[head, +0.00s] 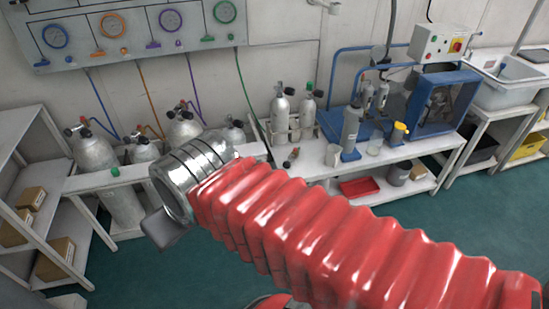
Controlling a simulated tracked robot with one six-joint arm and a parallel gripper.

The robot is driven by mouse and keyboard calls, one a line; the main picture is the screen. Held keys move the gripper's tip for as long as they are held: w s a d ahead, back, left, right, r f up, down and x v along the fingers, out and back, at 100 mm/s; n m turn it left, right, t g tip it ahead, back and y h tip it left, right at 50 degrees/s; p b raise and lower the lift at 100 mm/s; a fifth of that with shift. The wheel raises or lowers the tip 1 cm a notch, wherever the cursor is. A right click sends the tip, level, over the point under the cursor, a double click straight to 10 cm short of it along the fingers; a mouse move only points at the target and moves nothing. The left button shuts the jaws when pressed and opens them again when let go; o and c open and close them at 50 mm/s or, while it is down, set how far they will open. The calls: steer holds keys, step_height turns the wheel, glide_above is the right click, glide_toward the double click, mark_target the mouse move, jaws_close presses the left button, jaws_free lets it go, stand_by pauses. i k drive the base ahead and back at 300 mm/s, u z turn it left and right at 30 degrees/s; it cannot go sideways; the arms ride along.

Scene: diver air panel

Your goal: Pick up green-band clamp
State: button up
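I cannot make out a green-band clamp for certain. A small green piece (115,171) shows at the left end of the white bench, beside the cylinders, too small to identify. Another cylinder has a green top (308,88) and stands upright at the back of the bench. My gripper (166,229) is at the end of my red-sleeved arm, past the silver wrist, in front of the left bench. Only a grey part of it shows; its fingertips are mostly hidden, and I see nothing held.
Several grey cylinders (95,152) stand in the left rack under the wall gauge panel (135,32). A shelf with cardboard boxes (30,198) is at far left. The bench (330,172) carries bottles, a yellow-topped container (399,133) and a blue machine (440,100).

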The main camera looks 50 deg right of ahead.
mark_target(294, 154)
steer(key=u, duration=2.8)
steer(key=k, duration=2.3)
